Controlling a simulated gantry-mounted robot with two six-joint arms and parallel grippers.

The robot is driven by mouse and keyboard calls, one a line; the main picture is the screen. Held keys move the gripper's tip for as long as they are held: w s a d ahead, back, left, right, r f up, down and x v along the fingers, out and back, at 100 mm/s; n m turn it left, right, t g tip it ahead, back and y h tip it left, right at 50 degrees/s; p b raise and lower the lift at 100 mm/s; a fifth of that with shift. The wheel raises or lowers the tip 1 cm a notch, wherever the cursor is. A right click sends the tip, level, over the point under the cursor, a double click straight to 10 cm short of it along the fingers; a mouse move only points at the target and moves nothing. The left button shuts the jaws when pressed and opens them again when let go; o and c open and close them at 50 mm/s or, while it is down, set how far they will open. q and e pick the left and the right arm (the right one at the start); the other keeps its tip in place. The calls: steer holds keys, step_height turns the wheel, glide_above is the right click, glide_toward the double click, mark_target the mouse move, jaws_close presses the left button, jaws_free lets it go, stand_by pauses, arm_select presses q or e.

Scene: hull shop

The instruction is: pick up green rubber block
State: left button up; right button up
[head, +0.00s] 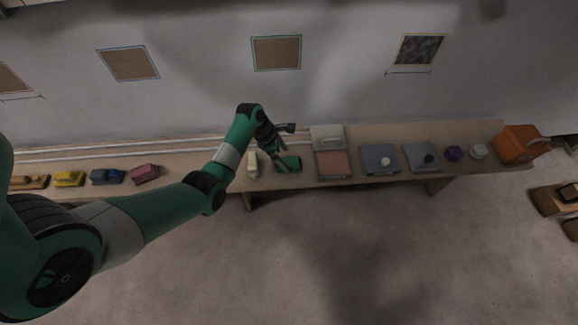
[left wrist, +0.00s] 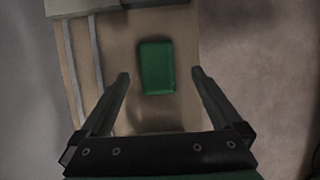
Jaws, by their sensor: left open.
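The green rubber block (head: 291,160) lies on the long wooden bench (head: 225,168), just below my left gripper (head: 284,165) in the head view. In the left wrist view the block (left wrist: 157,66) is a green rectangle lying flat on the bench top. My left gripper (left wrist: 161,82) is open and empty, its two fingers apart with the block framed between and slightly beyond their tips. The gripper appears to be above the block; the exact height is hard to tell. My right gripper is not in view.
A cream block (head: 252,163) stands close left of the green block.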

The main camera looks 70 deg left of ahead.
mark_target(290, 161)
arm_select(q)
steer(key=b+x, duration=0.2)
steer(key=x, duration=0.1)
steer(key=b+x, duration=0.2)
steer(key=shift+s+a+f, duration=0.1)
steer(key=shift+a, duration=0.2)
steer(key=shift+c, duration=0.3)
steer(key=c, duration=1.3)
steer(key=shift+r+p, duration=0.55)
steer(key=r+p, duration=0.4)
steer(key=shift+s+d+r, duration=0.25)
steer(key=shift+d, duration=0.05)
steer(key=s+d+r+p, duration=0.2)
steer(key=s+d+p, duration=0.1)
steer(key=s+d+r+p, duration=0.5)
steer(key=s+d+p, duration=0.1)
steer(key=shift+s+d+r+p, duration=0.1)
steer(key=shift+s+r+p, duration=0.2)
